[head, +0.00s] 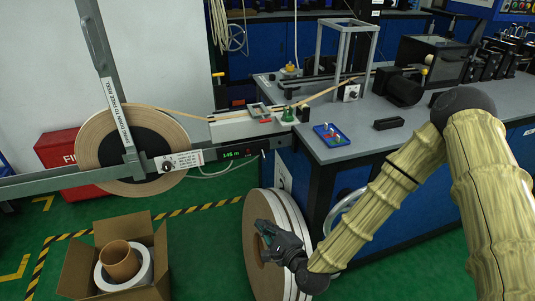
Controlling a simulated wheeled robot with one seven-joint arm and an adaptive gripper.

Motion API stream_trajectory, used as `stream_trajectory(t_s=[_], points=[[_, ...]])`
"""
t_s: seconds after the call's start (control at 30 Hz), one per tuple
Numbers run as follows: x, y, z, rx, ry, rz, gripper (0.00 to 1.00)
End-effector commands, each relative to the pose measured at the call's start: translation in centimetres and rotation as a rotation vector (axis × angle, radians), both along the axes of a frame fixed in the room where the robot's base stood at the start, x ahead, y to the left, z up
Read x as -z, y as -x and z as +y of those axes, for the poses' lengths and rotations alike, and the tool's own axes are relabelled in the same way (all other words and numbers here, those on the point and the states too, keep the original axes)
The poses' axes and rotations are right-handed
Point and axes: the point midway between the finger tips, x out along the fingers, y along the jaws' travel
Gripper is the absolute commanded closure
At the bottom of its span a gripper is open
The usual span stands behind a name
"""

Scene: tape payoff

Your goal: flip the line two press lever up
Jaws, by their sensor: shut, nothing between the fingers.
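My gripper (265,231) is low at the middle of the picture, shut and empty. It is in front of large tape rolls (254,268) that stand upright on the floor by the bench. I cannot make out any "line two" label, so I cannot tell which part is the press lever. A small yellow-orange knob (429,58) shows by the dark machines at the back right of the bench. A white box with a dark dial (349,92) is at the foot of the grey frame. My gripper is well apart from both.
A tape reel (92,150) hangs on a grey arm at left. An open carton (78,268) with rolls stands on the floor. The grey bench (350,145) bears a blue tray (331,135) and a black block (388,123). Green floor is clear between carton and standing rolls.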

Motion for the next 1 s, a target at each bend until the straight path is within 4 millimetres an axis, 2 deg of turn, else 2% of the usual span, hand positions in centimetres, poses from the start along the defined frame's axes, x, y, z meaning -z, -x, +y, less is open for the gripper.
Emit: stream_trajectory(t_s=[0.03,0.07,0.3,0.53,0.73,1.0], points=[[0.4,-1.3,0.1,0.026,-0.088,-0.021,1.0],[-0.1,-2.0,0.2,0.038,-0.146,-0.032,1.0],[-4.9,-6.5,-0.2,0.091,-0.617,-0.124,1.0],[-9.3,-8.8,-2.0,0.06,-0.995,-0.202,1.0],[-11.5,-9.3,-3.1,0.022,-1.153,-0.233,1.0],[-12.0,-9.3,-3.3,0.015,-1.179,-0.238,1.0]])
